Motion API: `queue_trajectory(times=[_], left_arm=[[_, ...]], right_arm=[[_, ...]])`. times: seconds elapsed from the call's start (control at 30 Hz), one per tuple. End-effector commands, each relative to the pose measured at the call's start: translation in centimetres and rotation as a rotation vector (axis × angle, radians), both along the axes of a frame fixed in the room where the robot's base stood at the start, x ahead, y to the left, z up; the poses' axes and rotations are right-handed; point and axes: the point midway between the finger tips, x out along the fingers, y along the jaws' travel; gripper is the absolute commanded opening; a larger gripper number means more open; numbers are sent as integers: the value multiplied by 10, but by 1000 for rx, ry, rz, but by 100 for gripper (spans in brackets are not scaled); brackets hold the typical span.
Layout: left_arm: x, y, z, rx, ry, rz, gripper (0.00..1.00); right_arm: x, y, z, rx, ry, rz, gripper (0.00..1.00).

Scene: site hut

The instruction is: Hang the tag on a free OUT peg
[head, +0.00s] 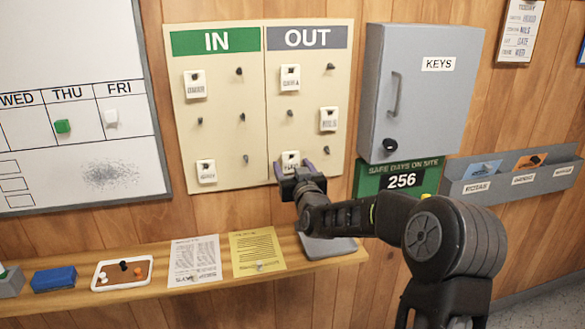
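The board has a cream IN half (220,100) and a cream OUT half (308,95). One white tag (290,158) is at the lower left peg position of OUT, its lower part hidden by my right gripper (294,171). That gripper's fingers stand apart on either side of this tag, with a small gap seen at the right. Two other white tags hang on OUT, at upper left (290,78) and middle right (328,119). Bare OUT pegs show at upper right (330,66), middle left (289,112) and lower right (327,150). My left gripper is not in view.
Two tags (195,84) hang on IN among bare pegs. A grey key cabinet (425,90) juts out right of the board, above a green safety sign (372,180). A wooden shelf (215,285) below holds papers, a small tray (122,273) and a blue block (54,279).

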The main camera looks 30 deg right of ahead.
Motion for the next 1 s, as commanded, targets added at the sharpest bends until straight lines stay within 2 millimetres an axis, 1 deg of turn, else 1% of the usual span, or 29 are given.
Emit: queue_trajectory(times=[0.37, 0.47, 0.8, 0.9, 1.0], left_arm=[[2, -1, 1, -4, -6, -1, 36], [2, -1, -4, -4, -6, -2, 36], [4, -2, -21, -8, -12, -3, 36], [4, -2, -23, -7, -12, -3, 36], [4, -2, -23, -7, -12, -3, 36]], right_arm=[[-1, 0, -1, 0, 0, 0, 68], [-10, 3, -1, -1, -1, 0, 68], [-60, 21, -1, -2, -2, 0, 68], [-70, 24, -1, 0, -1, 0, 68], [-74, 26, -1, 0, 0, 0, 68]])
